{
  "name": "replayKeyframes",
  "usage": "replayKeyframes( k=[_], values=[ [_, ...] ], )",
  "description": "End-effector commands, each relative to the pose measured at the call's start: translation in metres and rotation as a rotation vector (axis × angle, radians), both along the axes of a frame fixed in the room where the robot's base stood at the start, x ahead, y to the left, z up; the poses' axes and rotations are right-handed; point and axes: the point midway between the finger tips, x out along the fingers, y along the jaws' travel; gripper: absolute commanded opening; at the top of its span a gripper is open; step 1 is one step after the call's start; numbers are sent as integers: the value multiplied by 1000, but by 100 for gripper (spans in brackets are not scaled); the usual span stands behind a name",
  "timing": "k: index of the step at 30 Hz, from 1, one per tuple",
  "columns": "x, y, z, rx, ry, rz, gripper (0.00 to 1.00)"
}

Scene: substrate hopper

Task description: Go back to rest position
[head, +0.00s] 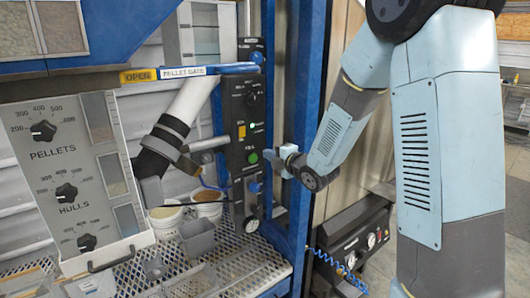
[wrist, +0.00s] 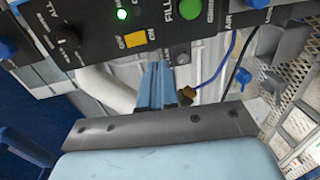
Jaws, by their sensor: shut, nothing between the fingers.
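My gripper (head: 272,157) is in front of the black control panel (head: 245,130) on the blue post, near the green button (head: 252,158). In the wrist view my gripper (wrist: 155,68) shows its two blue fingers together, with nothing between them. I cannot tell whether the fingers touch the panel.
A grey dial box (head: 65,170) labelled PELLETS and HULLS stands at left, under the blue PELLET GATE bar (head: 190,72). Grey bins (head: 197,238) and tubs sit on a perforated shelf (head: 245,265). A black air unit (head: 355,240) with a coiled blue hose is low right.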

Motion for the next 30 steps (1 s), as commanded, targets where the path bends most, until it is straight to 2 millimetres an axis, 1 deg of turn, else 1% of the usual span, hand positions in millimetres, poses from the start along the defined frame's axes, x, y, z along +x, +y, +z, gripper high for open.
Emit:
replayKeyframes(
  k=[11, 14, 16, 20, 23, 26, 30],
  values=[
    [-2, -1, 0, 1, 1, 0, 0],
    [-2, -5, 4, 6, 16, -16, 0],
    [-3, -12, 10, 17, 44, -44, 0],
    [-10, -35, 27, 61, 144, -145, 0],
    [-20, -58, 40, 114, 241, -247, 0],
    [-35, -80, 53, 179, 334, -349, 0],
    [-61, -110, 68, 282, 458, -496, 0]
  ],
)
